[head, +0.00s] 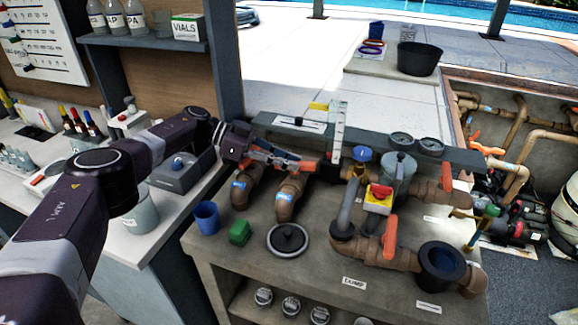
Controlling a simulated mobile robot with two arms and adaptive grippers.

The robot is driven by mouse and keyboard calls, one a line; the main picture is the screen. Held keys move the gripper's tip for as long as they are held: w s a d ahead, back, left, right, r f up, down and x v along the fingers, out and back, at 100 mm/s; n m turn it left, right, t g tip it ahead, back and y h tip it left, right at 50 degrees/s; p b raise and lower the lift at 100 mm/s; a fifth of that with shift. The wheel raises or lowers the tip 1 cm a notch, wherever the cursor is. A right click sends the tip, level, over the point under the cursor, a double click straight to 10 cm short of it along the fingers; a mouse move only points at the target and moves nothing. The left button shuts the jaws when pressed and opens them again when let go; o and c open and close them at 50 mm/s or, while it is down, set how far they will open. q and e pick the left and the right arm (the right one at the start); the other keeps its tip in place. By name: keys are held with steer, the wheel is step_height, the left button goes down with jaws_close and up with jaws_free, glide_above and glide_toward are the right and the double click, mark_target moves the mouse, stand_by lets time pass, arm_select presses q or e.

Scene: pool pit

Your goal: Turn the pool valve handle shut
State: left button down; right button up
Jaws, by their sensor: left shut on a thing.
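My left arm comes in from the left, and my left gripper (276,157) is at the back of the grey bench, above two brown pipe elbows. It is shut on an orange valve handle (307,165), whose right end shows past the fingers. The fingers hide part of the handle and the valve under it. Other orange handles are on the brown pipework to the right: an upright one (390,238) by the front pipe and one (447,177) further back. My right gripper is not in view.
A blue cup (207,217), a green block (240,232) and a round dark lid (288,240) stand on the bench's left. A grey filter body (398,174), a red-and-yellow switch box (378,198) and gauges (402,139) crowd the right. The bench front near the DUMP label is clear.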

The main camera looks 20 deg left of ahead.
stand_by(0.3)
arm_select(q)
steer(key=c, duration=1.9)
jaws_free()
steer(key=v, duration=0.7)
steer(key=shift+s+a+r, duration=0.1)
steer(key=shift+a, duration=0.05)
